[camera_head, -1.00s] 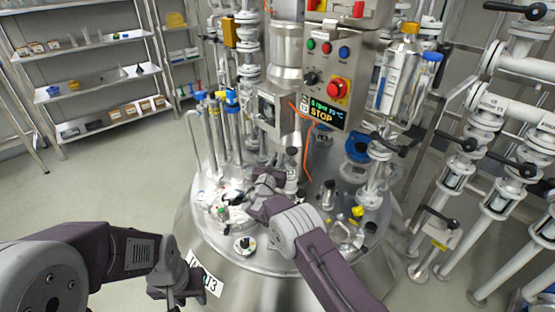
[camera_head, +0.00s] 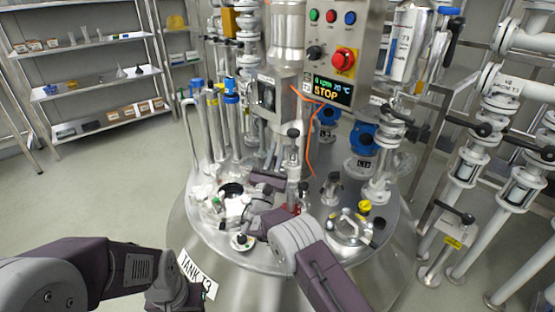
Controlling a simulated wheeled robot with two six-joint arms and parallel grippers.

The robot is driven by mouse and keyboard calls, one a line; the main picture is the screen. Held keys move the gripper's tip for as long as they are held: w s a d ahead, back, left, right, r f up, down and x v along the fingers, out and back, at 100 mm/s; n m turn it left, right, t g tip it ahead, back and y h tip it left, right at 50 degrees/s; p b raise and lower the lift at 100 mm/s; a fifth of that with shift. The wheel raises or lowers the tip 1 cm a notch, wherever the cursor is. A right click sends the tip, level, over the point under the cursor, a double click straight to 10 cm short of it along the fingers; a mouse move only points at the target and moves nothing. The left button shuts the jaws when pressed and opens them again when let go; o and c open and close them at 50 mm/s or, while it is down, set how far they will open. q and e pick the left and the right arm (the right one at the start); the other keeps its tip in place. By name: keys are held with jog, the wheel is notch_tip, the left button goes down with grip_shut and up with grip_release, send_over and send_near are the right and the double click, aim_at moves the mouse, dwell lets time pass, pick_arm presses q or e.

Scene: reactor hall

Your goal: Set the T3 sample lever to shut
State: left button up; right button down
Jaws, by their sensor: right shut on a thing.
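Tank T3 stands in the middle, with the label "TANK T3" (camera_head: 196,274) on its front and a crowded steel lid. My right gripper (camera_head: 277,193) is over the lid, by the foot of an upright sample fitting (camera_head: 293,160) with a black knob on top. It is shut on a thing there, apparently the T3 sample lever. A small red part (camera_head: 292,208) shows beside the gripper; the lever itself is mostly hidden by my wrist, so its angle cannot be told. My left gripper (camera_head: 176,294) hangs low in front of the tank, its fingers not clear.
White pipes with black-handled valves (camera_head: 470,128) crowd the right. Shelves (camera_head: 95,85) stand at the left, with clear floor before them.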

pick_arm(q)
jog(key=shift+f+b, duration=0.7)
jog(key=shift+f, duration=0.45)
pick_arm(e)
jog(key=shift+s+f+t+h, duration=0.2)
jog(key=shift+s+t+h, duration=0.2)
jog(key=c, duration=1.7)
grip_release()
pick_arm(q)
jog(key=shift+r, duration=0.1)
pick_arm(e)
jog(key=shift+a, duration=0.1)
